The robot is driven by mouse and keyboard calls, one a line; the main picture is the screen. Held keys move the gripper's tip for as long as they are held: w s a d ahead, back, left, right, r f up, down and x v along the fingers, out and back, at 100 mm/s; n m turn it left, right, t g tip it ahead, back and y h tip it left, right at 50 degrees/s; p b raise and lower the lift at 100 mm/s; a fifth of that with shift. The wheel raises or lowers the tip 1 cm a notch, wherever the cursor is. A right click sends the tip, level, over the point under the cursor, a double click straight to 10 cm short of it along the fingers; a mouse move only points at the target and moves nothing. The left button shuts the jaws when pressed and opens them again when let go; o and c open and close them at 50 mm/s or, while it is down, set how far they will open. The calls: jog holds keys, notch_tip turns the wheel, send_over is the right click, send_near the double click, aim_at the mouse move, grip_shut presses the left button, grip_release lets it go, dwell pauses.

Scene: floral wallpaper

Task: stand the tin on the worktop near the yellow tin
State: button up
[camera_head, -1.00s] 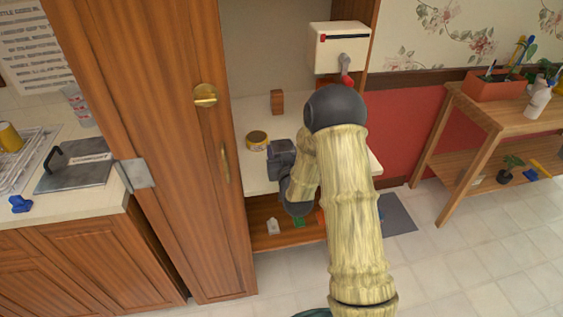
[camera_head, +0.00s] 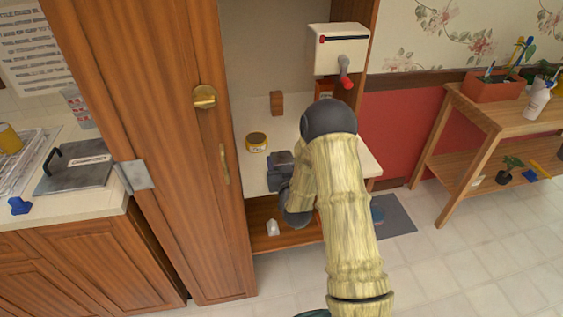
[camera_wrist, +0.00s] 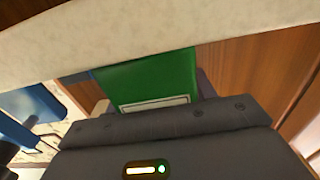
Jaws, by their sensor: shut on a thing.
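My gripper (camera_wrist: 152,92) is shut on a green thing (camera_wrist: 150,75) with a pale-framed label, likely the tin. In the wrist view it sits between the two grey fingers, close to a pale edge. Its far end is hidden. In the head view my gripper's dark body (camera_head: 281,170) is over the front of the pale worktop (camera_head: 258,178), and the held thing cannot be seen. A yellow tin (camera_head: 257,142) with a dark-rimmed lid stands on this worktop, behind and left of my gripper.
A wooden block (camera_head: 277,104) stands at the back of the worktop. A white box with a red-knobbed crank (camera_head: 340,50) is above right. The tall wooden cabinet (camera_head: 150,130) bounds the left. A small white object (camera_head: 272,227) lies on the low shelf (camera_head: 262,240).

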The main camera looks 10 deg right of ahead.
jog(key=shift+f, duration=0.15)
jog(key=o, duration=1.2)
jog(key=shift+o, duration=0.2)
jog(key=shift+p, duration=0.3)
